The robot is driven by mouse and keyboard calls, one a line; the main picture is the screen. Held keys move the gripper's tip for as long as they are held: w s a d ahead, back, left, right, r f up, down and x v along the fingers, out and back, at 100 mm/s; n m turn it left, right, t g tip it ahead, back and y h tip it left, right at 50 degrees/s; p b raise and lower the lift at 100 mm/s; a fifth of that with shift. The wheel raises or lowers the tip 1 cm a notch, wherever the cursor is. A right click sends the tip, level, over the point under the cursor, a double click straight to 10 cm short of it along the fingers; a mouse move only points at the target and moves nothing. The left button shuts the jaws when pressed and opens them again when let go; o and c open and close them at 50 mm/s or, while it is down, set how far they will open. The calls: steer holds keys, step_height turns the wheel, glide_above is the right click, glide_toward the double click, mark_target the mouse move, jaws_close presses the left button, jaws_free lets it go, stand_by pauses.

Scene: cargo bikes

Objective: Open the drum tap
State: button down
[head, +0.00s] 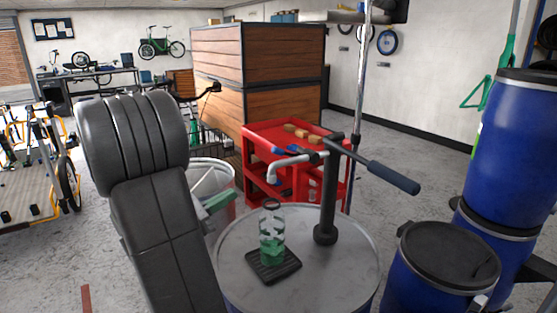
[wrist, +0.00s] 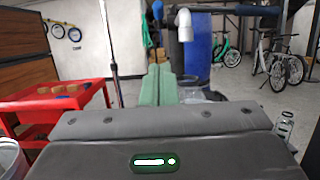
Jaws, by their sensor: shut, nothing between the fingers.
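The drum tap (head: 328,190) is a dark upright post on the grey top of a drum (head: 345,270). Its pale spout (head: 285,163) bends down on the left, and a lever with a dark blue grip (head: 393,178) sticks out to the right. The spout also shows in the wrist view (wrist: 184,25). A clear bottle with green in its lower part (head: 271,235) stands upright on a black drip tray (head: 273,265) below the spout. My gripper (head: 222,197), with green fingers, is shut and empty, left of the bottle and apart from the tap. Its fingers fill the wrist view's middle (wrist: 158,85).
A red cart (head: 285,130) with small blocks stands behind the drum. Blue drums (head: 440,258) stand close on the right. A pale bin (head: 212,175) is behind my gripper. Wooden boxes (head: 256,55) are stacked at the back. Open floor lies at the right rear.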

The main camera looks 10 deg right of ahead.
steer(key=shift+s+a, duration=0.1)
steer(key=shift+a, duration=0.1)
steer(key=r+p+x, duration=0.1)
steer(key=p+x, duration=0.1)
steer(key=x, duration=0.4)
steer(key=r+p+x, duration=0.1)
steer(key=p+x, duration=0.2)
steer(key=x, duration=0.4)
steer(key=shift+s+a+r, duration=0.15)
steer(key=shift+a+r, duration=0.2)
steer(key=shift+a, duration=0.05)
steer(key=shift+r, duration=0.15)
